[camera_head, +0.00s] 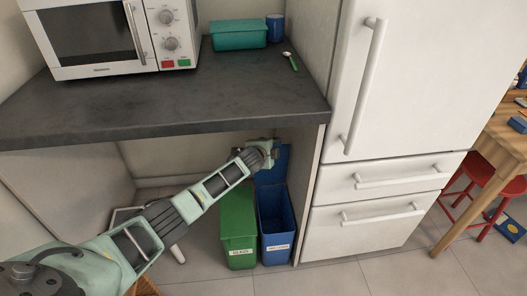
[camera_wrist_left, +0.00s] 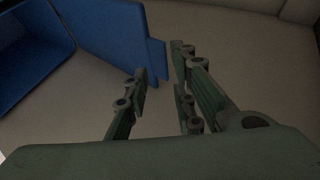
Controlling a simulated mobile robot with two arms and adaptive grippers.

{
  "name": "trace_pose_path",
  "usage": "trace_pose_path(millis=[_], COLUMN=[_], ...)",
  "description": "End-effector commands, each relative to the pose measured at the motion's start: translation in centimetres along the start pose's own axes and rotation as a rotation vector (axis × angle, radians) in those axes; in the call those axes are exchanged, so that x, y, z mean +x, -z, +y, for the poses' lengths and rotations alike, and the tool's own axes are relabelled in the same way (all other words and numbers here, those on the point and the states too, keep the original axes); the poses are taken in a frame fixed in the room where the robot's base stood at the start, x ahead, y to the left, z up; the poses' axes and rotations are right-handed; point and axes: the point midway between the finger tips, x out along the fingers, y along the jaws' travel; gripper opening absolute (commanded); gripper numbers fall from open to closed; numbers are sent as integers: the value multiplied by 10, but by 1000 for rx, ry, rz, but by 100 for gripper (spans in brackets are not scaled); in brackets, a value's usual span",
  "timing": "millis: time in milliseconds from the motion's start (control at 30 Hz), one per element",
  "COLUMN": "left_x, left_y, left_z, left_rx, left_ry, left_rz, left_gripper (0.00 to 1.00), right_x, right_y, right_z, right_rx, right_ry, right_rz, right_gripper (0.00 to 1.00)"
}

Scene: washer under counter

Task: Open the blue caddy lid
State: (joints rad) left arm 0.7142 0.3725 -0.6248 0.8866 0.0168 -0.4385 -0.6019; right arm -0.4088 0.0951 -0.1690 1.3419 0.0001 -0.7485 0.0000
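The blue caddy (camera_head: 275,222) stands on the floor under the counter with its top open. Its blue lid (camera_head: 273,166) is raised upright at the back, partly hidden by my left gripper (camera_head: 266,150). In the left wrist view the blue caddy (camera_wrist_left: 28,55) is at the upper left and its lid (camera_wrist_left: 108,38) stands up beside it. There my left gripper (camera_wrist_left: 160,78) has its fingers apart with nothing held between them. The lid's edge is just beyond the fingertips; I cannot tell whether they touch. My right gripper is not in view.
A green caddy (camera_head: 238,226) stands directly left of the blue one, and the fridge (camera_head: 385,190) is to the right. The dark counter (camera_head: 180,105) overhangs my arm, with a microwave (camera_head: 110,35) on it. The floor in front of the caddies is clear.

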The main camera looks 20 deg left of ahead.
Motion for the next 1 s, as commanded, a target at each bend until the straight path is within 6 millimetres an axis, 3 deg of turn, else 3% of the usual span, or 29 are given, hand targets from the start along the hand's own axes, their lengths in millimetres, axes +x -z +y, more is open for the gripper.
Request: trace_pose_path(millis=[600,1000], left_x=[-76,-88], left_y=[0,0], left_z=[0,0], left_rx=[0,-1], left_ry=[0,0], left_rz=[1,0], left_gripper=[23,23], right_x=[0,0], right_y=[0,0], right_z=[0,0], right_rx=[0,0], right_ry=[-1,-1], right_rz=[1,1], right_gripper=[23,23])
